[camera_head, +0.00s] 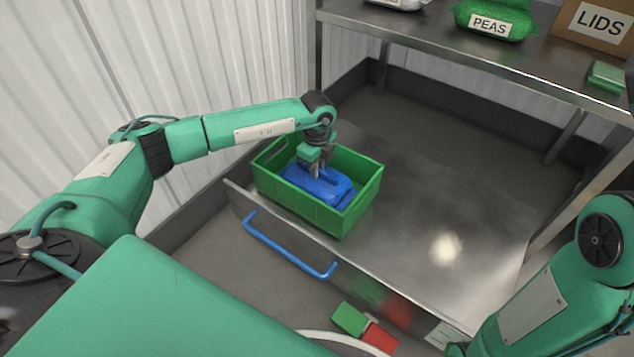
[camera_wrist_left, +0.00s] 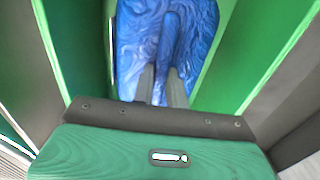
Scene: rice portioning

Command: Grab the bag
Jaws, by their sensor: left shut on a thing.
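A blue bag (camera_head: 318,186) lies in a green crate (camera_head: 325,217) that stands on a metal surface. My left gripper (camera_head: 314,174) reaches down into the crate from above and is shut on the bag. In the left wrist view the two fingers (camera_wrist_left: 163,85) pinch a raised fold of the blue bag (camera_wrist_left: 135,40), between the green crate walls (camera_wrist_left: 270,45). The bag's lower part is hidden by the crate's front wall. My right arm shows at the lower right, but its gripper is not in view.
The metal surface (camera_head: 430,220) right of the crate is clear. A blue handle (camera_head: 285,248) runs along its front. A steel shelf (camera_head: 450,45) behind holds a green peas bag (camera_head: 493,18) and a lids box (camera_head: 596,25). Green and red blocks (camera_head: 350,318) lie below in front.

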